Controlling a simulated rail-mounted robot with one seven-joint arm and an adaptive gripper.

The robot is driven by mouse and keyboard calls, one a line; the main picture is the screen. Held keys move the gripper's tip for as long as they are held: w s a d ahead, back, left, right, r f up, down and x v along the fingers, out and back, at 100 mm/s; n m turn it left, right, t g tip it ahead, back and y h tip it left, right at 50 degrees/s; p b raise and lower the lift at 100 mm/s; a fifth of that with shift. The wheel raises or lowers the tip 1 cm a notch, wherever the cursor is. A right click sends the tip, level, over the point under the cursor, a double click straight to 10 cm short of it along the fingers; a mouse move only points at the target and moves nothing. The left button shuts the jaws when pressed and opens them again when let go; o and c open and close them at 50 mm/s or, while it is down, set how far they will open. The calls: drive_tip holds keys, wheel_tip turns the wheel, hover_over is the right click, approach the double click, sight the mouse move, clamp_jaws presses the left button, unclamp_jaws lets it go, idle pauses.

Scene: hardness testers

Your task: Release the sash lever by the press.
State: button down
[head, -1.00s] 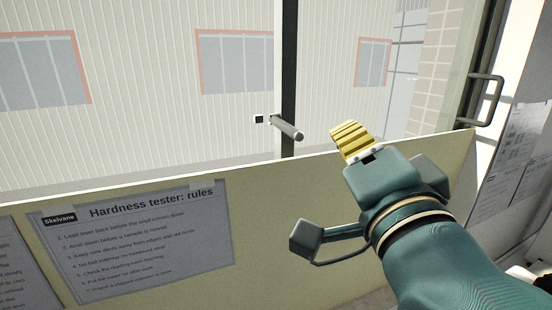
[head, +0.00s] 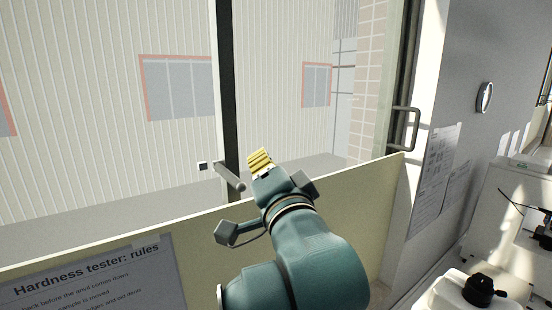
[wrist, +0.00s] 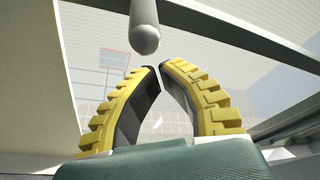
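The sash lever (head: 230,178) is a grey round-ended rod on the dark upright window bar, sticking out towards me and slanting down to the right in the head view. Its rounded end (wrist: 145,40) shows large in the wrist view, just beyond and above my fingertips, slightly left of centre. My gripper (head: 260,157) is right of the lever in the head view. In the wrist view its yellow ribbed fingers (wrist: 160,67) come nearly together at the tips, with nothing between them. I see no clear contact with the lever.
A cream panel (head: 345,195) runs below the window, with a rules sign (head: 100,275) on it. A grey pull handle (head: 413,128) is on the right window frame. White equipment with a black knob (head: 480,290) stands at lower right.

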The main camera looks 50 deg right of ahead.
drive_tip(key=shift+w+a+f, duration=0.15)
drive_tip(key=shift+a+f, duration=0.3)
drive_tip(key=shift+a, duration=0.1)
drive_tip(key=shift+w+a+f, duration=0.15)
drive_tip(key=shift+a+f, duration=0.3)
drive_tip(key=shift+a, duration=0.1)
drive_tip(key=shift+f, duration=0.15)
